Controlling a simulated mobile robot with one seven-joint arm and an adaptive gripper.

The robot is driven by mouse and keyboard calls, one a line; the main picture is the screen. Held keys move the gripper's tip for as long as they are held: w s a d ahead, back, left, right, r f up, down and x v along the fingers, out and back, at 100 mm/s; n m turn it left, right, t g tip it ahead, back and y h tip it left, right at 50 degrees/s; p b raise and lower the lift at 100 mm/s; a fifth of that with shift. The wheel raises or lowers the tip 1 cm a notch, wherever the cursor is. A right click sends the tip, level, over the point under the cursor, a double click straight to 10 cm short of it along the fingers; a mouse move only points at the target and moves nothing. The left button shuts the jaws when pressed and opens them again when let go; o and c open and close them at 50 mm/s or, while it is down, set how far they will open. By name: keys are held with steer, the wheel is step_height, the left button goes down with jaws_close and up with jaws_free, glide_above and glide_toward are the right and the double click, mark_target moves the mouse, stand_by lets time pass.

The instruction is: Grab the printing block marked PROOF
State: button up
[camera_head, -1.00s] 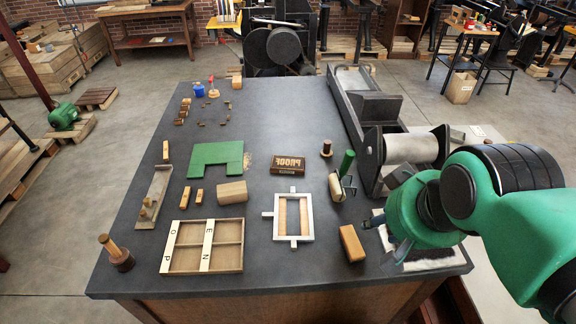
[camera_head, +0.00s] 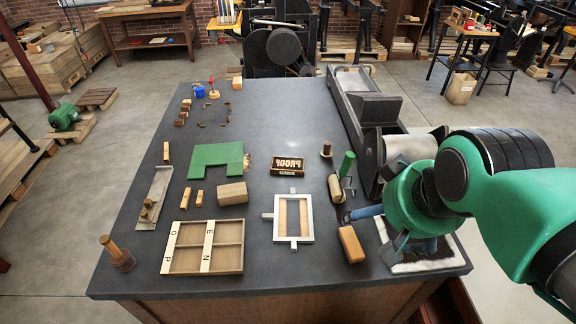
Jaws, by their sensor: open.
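The dark brown printing block marked PROOF (camera_head: 286,165) lies on the dark table near its middle, with raised mirrored lettering facing up. My green gripper (camera_head: 372,238) is at the table's right front, in front and to the right of the block and well apart from it. Its blue-grey fingers are spread, with nothing visible between them. The left finger reaches over the table close to a plain wooden block (camera_head: 351,244); I cannot tell whether they touch.
A brayer with a green handle (camera_head: 347,163) and a wooden knob (camera_head: 326,150) stand right of the PROOF block. A white frame (camera_head: 292,218) lies in front of it. A flatbed press (camera_head: 375,108) lines the table's right edge. A letter tray (camera_head: 205,247) is front left.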

steer(key=w+a+r+n+g+p, duration=0.15)
steer(key=w+r+n+p, duration=0.35)
steer(key=w, duration=0.9)
steer(key=n+g+p, duration=0.4)
steer(key=n+p, duration=0.7)
steer(key=p, duration=0.2)
glide_above(290, 161)
step_height(290, 161, down, 19)
steer(key=shift+w+f, duration=0.1)
steer(key=shift+f, duration=4.3)
steer(key=shift+f, duration=0.15)
